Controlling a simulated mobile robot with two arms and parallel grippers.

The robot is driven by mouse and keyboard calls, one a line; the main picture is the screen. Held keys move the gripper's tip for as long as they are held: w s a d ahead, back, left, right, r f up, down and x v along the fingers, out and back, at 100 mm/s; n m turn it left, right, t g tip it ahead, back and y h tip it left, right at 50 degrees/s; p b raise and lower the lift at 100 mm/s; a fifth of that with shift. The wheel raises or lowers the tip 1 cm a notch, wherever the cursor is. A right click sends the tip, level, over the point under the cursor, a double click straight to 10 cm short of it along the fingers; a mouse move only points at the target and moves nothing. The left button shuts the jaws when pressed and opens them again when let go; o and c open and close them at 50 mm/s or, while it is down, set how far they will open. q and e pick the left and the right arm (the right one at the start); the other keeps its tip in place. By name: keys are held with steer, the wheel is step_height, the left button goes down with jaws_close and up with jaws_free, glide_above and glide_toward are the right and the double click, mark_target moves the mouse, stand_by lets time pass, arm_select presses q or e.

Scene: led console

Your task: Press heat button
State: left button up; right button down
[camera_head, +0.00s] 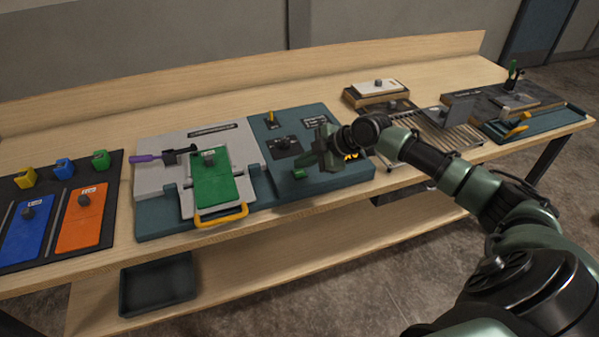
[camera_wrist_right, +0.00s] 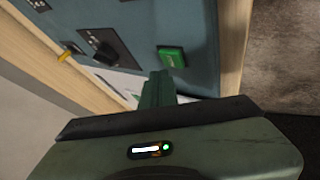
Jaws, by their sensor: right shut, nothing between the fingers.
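A teal console panel (camera_head: 315,185) sits on the wooden bench. A green button (camera_head: 299,174) is on the panel near its front edge, and it also shows in the right wrist view (camera_wrist_right: 172,57) with lettering too small to read. A dark knob (camera_head: 284,143) and a yellow lever (camera_head: 271,119) are farther back on the panel. My right gripper (camera_head: 318,160) is over the panel, shut and empty. In the right wrist view the shut fingertips (camera_wrist_right: 158,80) appear close beside the button, with a small gap in the picture. My left gripper is not in view.
Left of the panel is a grey fixture (camera_head: 165,150) with a green plate (camera_head: 212,186), yellow handle (camera_head: 222,214) and purple-handled tool (camera_head: 147,158). A dark mat (camera_head: 112,225) with blue and orange plates lies far left. A wire rack (camera_head: 440,138) stands right.

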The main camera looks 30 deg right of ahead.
mark_target(303, 173)
steer(key=shift+f, duration=0.15)
stand_by(0.4)
steer(key=shift+f, duration=0.3)
steer(key=shift+f+b, duration=0.5)
stand_by(0.8)
steer(key=shift+r, duration=0.15)
steer(key=shift+r+p, duration=0.65)
steer(key=shift+r, duration=0.1)
steer(key=shift+r, duration=0.1)
step_height(303, 173, up, 5)
steer(key=p, duration=0.4)
